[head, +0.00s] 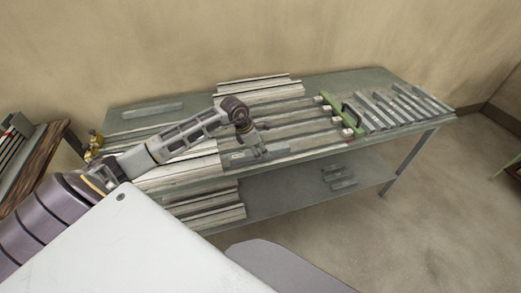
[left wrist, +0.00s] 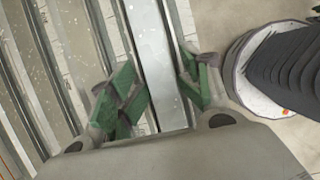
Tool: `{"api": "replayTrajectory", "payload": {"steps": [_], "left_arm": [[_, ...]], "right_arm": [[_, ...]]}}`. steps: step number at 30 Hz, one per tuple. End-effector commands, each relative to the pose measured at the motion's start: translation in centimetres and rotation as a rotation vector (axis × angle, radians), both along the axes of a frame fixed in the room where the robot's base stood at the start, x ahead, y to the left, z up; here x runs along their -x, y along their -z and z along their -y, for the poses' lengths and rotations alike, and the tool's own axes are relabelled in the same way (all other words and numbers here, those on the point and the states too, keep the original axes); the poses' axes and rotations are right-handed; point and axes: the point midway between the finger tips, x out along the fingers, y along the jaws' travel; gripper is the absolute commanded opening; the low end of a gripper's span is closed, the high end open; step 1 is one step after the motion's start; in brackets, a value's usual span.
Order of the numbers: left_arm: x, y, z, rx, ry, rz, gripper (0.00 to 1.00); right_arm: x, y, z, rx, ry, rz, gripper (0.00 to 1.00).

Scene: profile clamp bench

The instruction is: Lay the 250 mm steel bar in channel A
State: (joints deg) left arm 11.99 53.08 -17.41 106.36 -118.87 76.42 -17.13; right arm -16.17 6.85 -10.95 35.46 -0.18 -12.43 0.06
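My left gripper (head: 257,151) is over the front middle of the bench (head: 160,116). In the left wrist view its green-padded fingers (left wrist: 166,88) stand on both sides of a grey steel bar (left wrist: 150,40) and appear to touch its edges. The bar runs between them and passes out of sight under the palm. In the head view the bar (head: 238,158) shows low under the gripper, near the bench's front edge. Long parallel channels (head: 290,117) run along the bench top behind it. I cannot read which channel is A. My right gripper is not in view.
A green clamp piece (head: 347,113) with pale blocks stands across the channels' right end. Several grey bars (head: 400,104) lie side by side to its right. Another bar (head: 152,110) lies at the back left. Pale profiles (head: 215,205) and short dark pieces (head: 340,176) lie on the lower shelf.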

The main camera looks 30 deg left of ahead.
Motion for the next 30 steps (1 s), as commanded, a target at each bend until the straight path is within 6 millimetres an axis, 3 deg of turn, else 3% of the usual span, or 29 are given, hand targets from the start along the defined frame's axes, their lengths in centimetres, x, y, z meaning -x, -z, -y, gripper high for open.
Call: {"api": "replayTrajectory", "payload": {"steps": [5,15,22,30], "left_arm": [[-0.1,-1.1,0.0,0.002,0.000,0.004,0.48],[0.9,-4.4,-1.0,-0.001,-0.001,0.007,0.48],[1.7,-6.9,-1.6,0.000,0.000,0.008,0.48],[2.6,-9.8,-2.4,0.000,0.000,0.007,0.48]], "right_arm": [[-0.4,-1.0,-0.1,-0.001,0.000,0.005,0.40],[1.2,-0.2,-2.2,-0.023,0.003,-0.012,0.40],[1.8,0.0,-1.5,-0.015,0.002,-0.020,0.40],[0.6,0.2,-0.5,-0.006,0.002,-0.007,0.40]]}}
